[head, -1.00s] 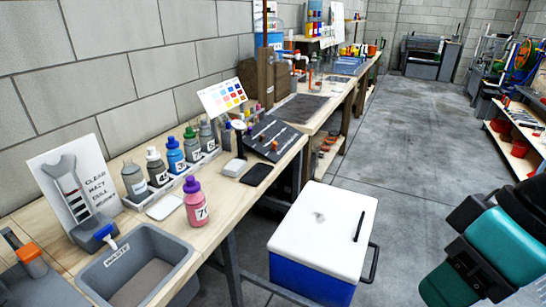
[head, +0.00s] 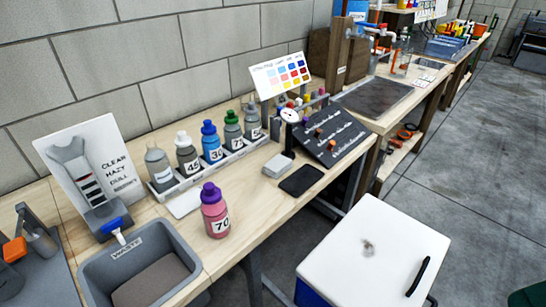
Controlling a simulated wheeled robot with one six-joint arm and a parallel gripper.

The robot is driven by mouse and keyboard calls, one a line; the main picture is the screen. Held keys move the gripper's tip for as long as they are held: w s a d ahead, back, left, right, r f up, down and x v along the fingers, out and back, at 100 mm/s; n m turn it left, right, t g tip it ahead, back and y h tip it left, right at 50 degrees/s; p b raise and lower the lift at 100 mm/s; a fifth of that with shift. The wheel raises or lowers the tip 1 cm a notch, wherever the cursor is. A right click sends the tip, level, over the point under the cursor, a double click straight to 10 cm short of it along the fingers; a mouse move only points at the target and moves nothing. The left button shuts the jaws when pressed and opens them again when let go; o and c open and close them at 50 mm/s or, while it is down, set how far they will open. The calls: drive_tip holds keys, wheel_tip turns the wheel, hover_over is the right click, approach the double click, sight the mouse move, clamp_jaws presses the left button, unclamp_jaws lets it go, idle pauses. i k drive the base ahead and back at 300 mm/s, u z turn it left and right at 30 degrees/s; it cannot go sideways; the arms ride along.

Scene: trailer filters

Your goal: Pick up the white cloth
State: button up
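A small flat white piece (head: 185,203), which looks like the white cloth, lies on the wooden bench. It is in front of the bottle rack, left of the pink bottle with the purple cap (head: 215,212). It lies flat and nothing covers it. I cannot make out its weave. My gripper is not in view, so I cannot see its state or its distance from the cloth.
A grey waste bin (head: 190,255) stands in front of the cloth. A rack (head: 215,165) of several bottles stands behind it. A black pad (head: 301,180) and a pale block (head: 277,166) lie to the right. A white-lidded cooler (head: 350,240) stands beside the bench.

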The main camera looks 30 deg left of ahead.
sight(280, 165)
drive_tip(key=u, duration=0.4)
drive_tip(key=i, duration=0.6)
drive_tip(key=u, duration=1.1)
drive_tip(key=i, duration=0.3)
drive_tip(key=u, duration=0.25)
